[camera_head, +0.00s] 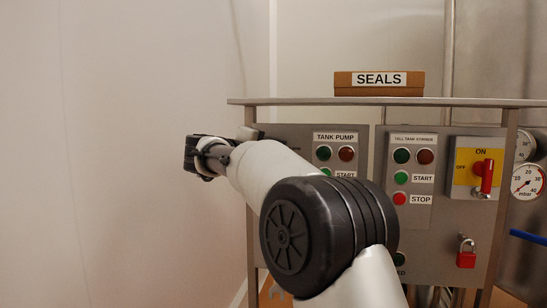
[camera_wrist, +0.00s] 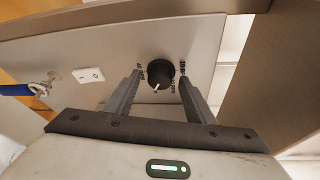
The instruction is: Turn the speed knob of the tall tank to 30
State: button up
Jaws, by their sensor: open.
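A round black knob (camera_wrist: 160,74) with a white pointer line sits on a pale grey panel (camera_wrist: 205,50) in the wrist view. Small dial marks stand around it, too small to read. The pointer faces the lower left in that picture. My gripper (camera_wrist: 160,78) is open, with one finger on each side of the knob. I cannot tell whether the fingers touch it. In the head view my gripper (camera_head: 198,155) is at the left edge of the panels, and the knob is not visible there. The tall tank stirrer panel (camera_head: 411,215) has green and red lamps and start and stop buttons.
A tank pump panel (camera_head: 333,139) is partly hidden by my arm. A yellow switch plate with a red handle (camera_head: 487,177), a red padlock (camera_head: 466,259) and a gauge (camera_head: 527,182) are at the right.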

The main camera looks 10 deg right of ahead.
jog(key=b+v, duration=0.1)
jog(key=v, duration=1.6)
jog(key=shift+b, duration=0.3)
jog(key=shift+s, duration=0.1)
